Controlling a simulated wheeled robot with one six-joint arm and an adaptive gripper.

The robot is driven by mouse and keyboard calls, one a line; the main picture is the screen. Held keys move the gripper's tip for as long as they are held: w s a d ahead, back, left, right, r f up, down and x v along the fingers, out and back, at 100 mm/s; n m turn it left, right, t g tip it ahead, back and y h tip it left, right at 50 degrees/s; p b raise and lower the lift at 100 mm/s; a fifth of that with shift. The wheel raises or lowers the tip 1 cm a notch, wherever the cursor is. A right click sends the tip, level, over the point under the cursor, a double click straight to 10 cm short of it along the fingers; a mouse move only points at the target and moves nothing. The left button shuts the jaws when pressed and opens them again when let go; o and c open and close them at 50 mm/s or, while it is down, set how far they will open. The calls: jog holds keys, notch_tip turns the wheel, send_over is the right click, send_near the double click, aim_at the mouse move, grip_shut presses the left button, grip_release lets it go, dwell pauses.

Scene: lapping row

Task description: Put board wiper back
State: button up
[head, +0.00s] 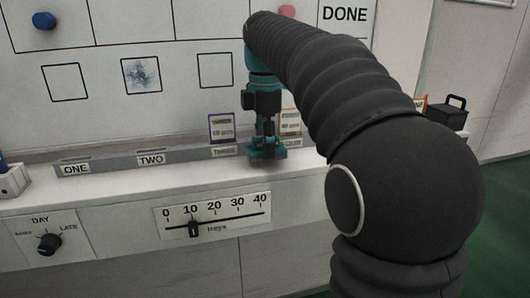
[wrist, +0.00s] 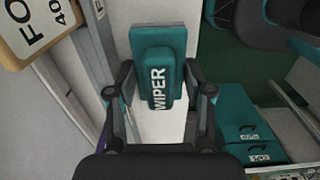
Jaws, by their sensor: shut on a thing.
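The board wiper (wrist: 176,45) is a teal block with a raised middle and the word WIPER in white. My gripper (wrist: 160,88) is shut on it, one finger on each side. In the head view my gripper (head: 266,140) points down at the front of the white ledge (head: 120,196), right of the label THREE. The wiper shows there as a teal shape (head: 267,153) at the fingertips. I cannot tell whether it touches the ledge. The whiteboard (head: 130,117) stands behind, with a blue-grey smudge (head: 141,75) in one square.
A grey rail (head: 110,163) with labels runs along the ledge. A purple-framed card (head: 222,127) and a tan-framed card (head: 290,122) flank my gripper. A white holder (head: 13,181) is at far left, a black box (head: 447,112) at right. A slider (head: 194,229) and a dial (head: 49,244) sit below.

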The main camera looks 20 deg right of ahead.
jog(key=shift+f, duration=0.95)
jog(key=o, duration=0.7)
jog(key=shift+o, duration=0.2)
notch_tip(320, 180, up, 12)
jog(key=p, duration=0.3)
jog(key=s+f+m+t, duration=0.5)
jog(key=s+f+m, duration=1.3)
jog(key=s+f, duration=0.5)
jog(key=shift+f+t, duration=0.3)
jog(key=shift+f, duration=0.1)
